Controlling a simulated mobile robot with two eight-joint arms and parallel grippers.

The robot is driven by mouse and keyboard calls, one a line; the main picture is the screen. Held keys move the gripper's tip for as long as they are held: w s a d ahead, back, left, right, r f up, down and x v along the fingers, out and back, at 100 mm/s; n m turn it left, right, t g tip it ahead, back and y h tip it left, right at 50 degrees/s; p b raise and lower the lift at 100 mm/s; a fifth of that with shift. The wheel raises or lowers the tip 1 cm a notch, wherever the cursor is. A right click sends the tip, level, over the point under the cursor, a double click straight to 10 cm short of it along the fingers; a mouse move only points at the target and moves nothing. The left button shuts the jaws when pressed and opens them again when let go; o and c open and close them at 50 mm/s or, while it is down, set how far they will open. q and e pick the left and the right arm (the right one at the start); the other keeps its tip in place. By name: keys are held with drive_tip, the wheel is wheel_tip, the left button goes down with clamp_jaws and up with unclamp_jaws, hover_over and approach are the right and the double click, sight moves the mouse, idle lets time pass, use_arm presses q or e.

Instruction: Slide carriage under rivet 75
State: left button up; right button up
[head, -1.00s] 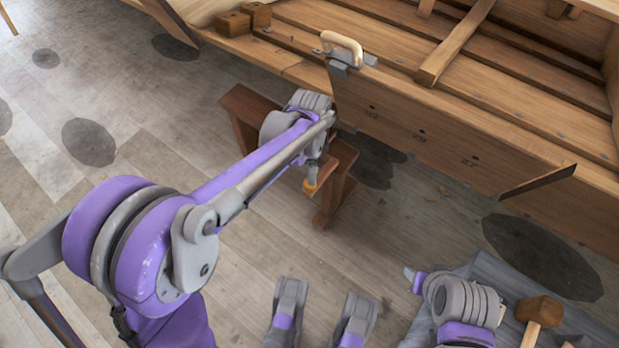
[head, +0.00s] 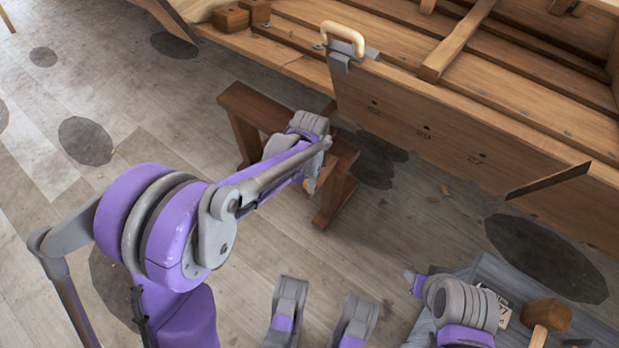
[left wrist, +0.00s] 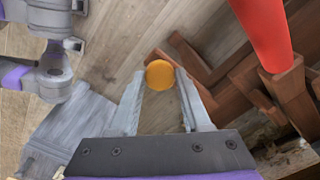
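A block with a cream handle (head: 343,38) and a grey metal bracket (head: 340,60) sits on the hull's upper edge. Numbers run along the plank (head: 440,140) below it. They are small and I cannot clearly make out a 75. My left gripper (head: 312,178) points down over a brown trestle (head: 250,107), in front of the hull and below the handle. In the left wrist view, my left gripper's fingers (left wrist: 160,78) stand apart with an orange round end (left wrist: 160,74) between their tips, apparently gripped. My right gripper (head: 413,280) is at lower right, its fingers unclear.
A grey bench (head: 490,270) with a wooden mallet (head: 546,315) stands at lower right. A thin dark strip (head: 548,180) sticks out from the hull. Two wooden blocks (head: 231,18) lie at the top left. A red cylinder (left wrist: 264,35) shows in the left wrist view. Open floor lies at left.

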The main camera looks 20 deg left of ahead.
use_arm(q)
clamp_jaws()
idle(1.0)
